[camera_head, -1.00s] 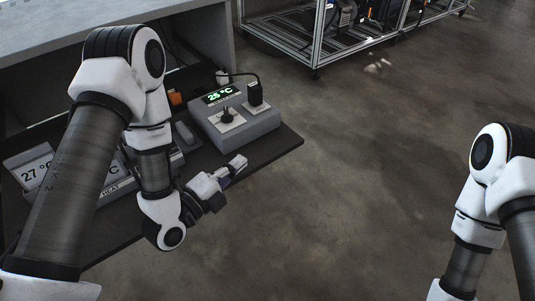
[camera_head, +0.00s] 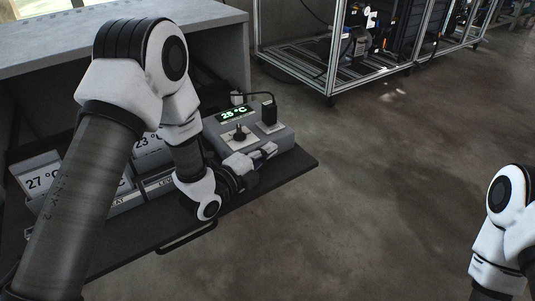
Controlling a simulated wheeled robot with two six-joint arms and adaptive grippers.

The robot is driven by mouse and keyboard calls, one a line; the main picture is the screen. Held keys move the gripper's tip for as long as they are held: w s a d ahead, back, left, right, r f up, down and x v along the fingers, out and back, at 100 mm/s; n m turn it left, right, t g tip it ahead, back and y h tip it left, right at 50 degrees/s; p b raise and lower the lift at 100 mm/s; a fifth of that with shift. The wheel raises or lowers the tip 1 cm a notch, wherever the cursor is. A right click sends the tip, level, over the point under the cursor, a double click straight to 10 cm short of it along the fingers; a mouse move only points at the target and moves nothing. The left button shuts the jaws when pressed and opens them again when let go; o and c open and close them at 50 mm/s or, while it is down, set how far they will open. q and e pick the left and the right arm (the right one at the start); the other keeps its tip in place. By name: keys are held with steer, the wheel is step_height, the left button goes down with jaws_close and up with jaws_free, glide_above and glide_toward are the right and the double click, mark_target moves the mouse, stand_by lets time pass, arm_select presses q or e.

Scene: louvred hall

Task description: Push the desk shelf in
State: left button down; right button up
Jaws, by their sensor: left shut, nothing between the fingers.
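The desk shelf (camera_head: 255,185) is a dark board that sticks out from under the grey desk (camera_head: 120,35), with devices standing on it. A dark handle (camera_head: 187,239) runs along its front edge. My left gripper (camera_head: 271,150) is shut and empty. It is in front of the grey control box, over the right part of the shelf; I cannot tell whether it touches the box. My right arm shows at the right edge, but its gripper is out of view.
The grey control box (camera_head: 282,140) shows 25 °C and has a plug and a knob. A metal frame rack (camera_head: 345,70) stands at the back. The concrete floor (camera_head: 370,180) on the right is clear.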

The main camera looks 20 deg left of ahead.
mark_target(239, 122)
arm_select(q)
steer(key=shift+a, duration=0.1)
steer(key=w+a+p, duration=0.1)
steer(key=w+a, duration=0.1)
steer(key=a, duration=0.1)
steer(key=w+a, duration=0.3)
steer(key=a, duration=0.1)
steer(key=w+a+p, duration=0.1)
steer(key=w+a, duration=0.2)
steer(key=shift+a+p, duration=0.15)
steer(key=shift+p, duration=0.2)
steer(key=shift+w+a, duration=0.3)
steer(key=shift+a, duration=0.05)
steer(key=shift+d, duration=0.1)
